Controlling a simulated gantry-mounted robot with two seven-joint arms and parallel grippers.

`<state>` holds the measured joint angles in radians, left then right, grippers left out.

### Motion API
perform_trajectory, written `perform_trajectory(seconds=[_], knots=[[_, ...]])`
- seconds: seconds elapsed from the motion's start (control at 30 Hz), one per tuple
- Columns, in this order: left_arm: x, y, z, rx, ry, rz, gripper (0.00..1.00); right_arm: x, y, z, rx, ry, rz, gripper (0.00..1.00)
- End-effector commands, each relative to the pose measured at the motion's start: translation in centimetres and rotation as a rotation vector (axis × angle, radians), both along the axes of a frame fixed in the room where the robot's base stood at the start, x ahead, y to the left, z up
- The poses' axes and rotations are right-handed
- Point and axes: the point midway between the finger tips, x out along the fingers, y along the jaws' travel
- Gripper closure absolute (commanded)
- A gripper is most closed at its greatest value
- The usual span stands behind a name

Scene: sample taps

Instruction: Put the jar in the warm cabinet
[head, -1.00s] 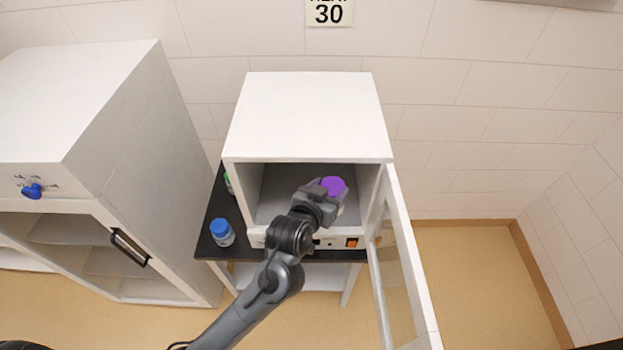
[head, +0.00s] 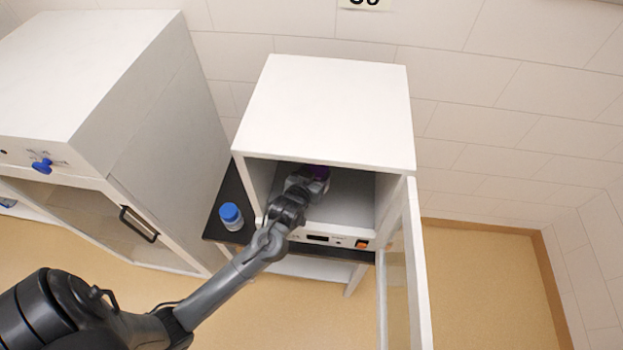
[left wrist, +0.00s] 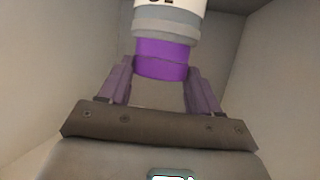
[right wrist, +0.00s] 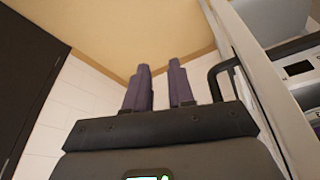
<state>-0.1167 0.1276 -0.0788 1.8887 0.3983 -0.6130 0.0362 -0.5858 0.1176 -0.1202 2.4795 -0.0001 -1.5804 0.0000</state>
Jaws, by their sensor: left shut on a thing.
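The warm cabinet (head: 328,110) is a white box with its door (head: 405,270) swung open to the right. My left gripper (head: 311,180) is inside the cabinet opening, shut on a jar with a purple lid (head: 316,172). In the left wrist view the jar (left wrist: 165,22) shows its purple lid between the fingers (left wrist: 163,88), with a grey and white body above it in the picture. Whether the jar touches the cabinet floor cannot be told. My right gripper (right wrist: 158,88) shows only in the right wrist view, open with nothing between its fingers.
A jar with a blue lid (head: 231,215) stands on the black tabletop (head: 221,230) left of the cabinet. A larger white cabinet (head: 95,90) with a blue knob (head: 41,166) stands at the left. The open door bounds the cabinet's right side.

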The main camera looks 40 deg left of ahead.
Motion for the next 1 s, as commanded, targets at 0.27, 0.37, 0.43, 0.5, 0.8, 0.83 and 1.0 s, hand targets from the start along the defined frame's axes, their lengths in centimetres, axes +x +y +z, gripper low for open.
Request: perform_trajectory(seconds=[0.27,0.37,0.43,0.5,0.8,0.83,1.0], knots=[[0.4,1.9,-1.1,0.000,-0.002,0.000,0.91,0.2,0.0,0.2,0.000,-0.004,0.000,0.77],[0.4,1.9,-1.9,-0.001,0.002,0.000,0.91,0.2,0.0,0.2,0.000,-0.005,0.001,0.77],[0.4,1.9,-2.8,-0.001,0.002,0.000,0.91,0.2,0.0,0.3,0.000,-0.005,0.001,0.77],[0.4,1.9,-3.7,-0.001,0.001,-0.001,0.91,0.2,0.0,0.3,-0.001,-0.006,0.001,0.77],[0.4,1.9,-5.1,-0.001,-0.001,-0.001,0.91,0.2,-0.1,0.3,-0.005,-0.007,0.003,0.77],[0.4,1.9,-5.1,-0.001,-0.001,-0.001,0.91,0.2,-0.1,0.3,-0.005,-0.007,0.003,0.77],[0.4,1.9,-5.2,-0.001,-0.001,-0.001,0.91,0.2,-0.1,0.3,-0.005,-0.007,0.003,0.77]])
